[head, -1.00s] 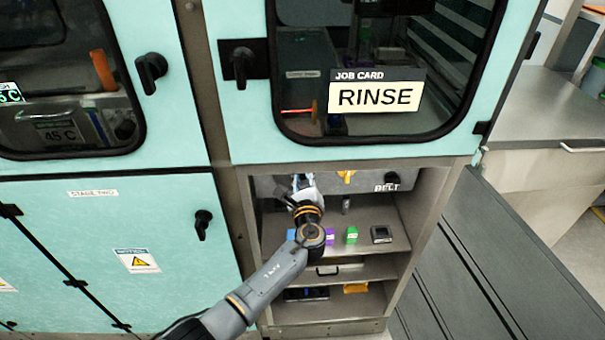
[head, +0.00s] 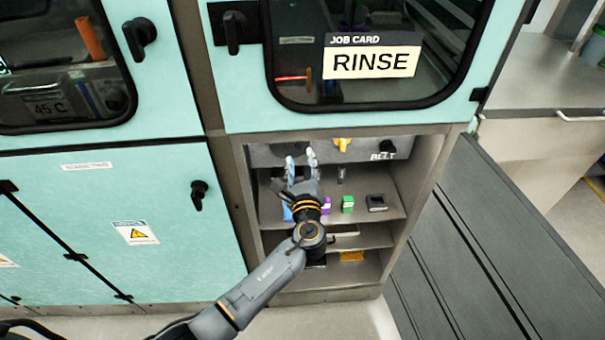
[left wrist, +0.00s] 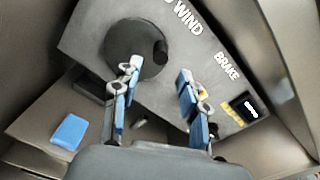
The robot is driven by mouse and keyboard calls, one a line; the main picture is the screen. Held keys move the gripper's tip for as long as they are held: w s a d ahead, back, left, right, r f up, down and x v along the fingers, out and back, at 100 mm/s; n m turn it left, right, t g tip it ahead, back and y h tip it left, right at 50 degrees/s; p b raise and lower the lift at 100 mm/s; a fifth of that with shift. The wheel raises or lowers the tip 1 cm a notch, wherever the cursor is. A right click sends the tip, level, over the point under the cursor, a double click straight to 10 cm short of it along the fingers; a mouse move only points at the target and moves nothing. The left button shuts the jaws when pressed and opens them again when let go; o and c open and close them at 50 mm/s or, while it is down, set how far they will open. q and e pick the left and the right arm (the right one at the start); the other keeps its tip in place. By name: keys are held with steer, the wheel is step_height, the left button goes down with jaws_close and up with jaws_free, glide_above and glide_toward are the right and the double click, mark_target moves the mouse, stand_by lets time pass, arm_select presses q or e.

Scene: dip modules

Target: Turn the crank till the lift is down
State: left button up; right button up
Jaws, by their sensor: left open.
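The crank (left wrist: 132,52) shows in the left wrist view as a dark round disc with a black knob (left wrist: 160,50) on a grey panel, near the word WIND. My left gripper (left wrist: 160,78) is open, its two blue-padded fingers apart and pointing at the panel. The left finger overlaps the lower part of the disc in the picture; I cannot tell whether it touches. I cannot identify the lift behind the dark window.
The bay's shelf holds a green block (head: 348,204), a dark box (head: 376,203) and a blue piece (left wrist: 70,131). A JOB CARD reading RINSE (head: 372,62) is above. Bay walls flank my arm.

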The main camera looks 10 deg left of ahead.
arm_select(q)
steer(key=shift+v, duration=2.35)
steer(key=s+a+f+n+g+h, duration=0.1)
steer(key=s+a+f+n+g, duration=0.3)
steer(key=f, duration=0.8)
steer(key=s+f+n+g+h, duration=0.1)
steer(key=s+f+n+g, duration=0.1)
steer(key=s+f, duration=0.65)
steer(key=s+a+f+n+g+h, duration=0.1)
steer(key=s+a+f+n+g, duration=0.15)
steer(key=f, duration=1.15)
steer(key=s+a+f+n+g, duration=0.2)
steer(key=s+f+n, duration=0.3)
steer(key=s, duration=0.7)
steer(key=s+a+f+n+g+h, duration=0.1)
steer(key=s+f+n, duration=0.5)
steer(key=s, duration=0.6)
steer(key=s+a+f+n+g+h, duration=0.1)
steer(key=s+a+f+n+g, duration=0.2)
steer(key=s, duration=0.8)
step_height(320, 180, down, 3)
steer(key=shift+s+a+f+n+g, duration=0.2)
steer(key=shift+s+n+g, duration=0.2)
steer(key=shift+n+g, duration=0.7)
steer(key=shift+w, duration=0.1)
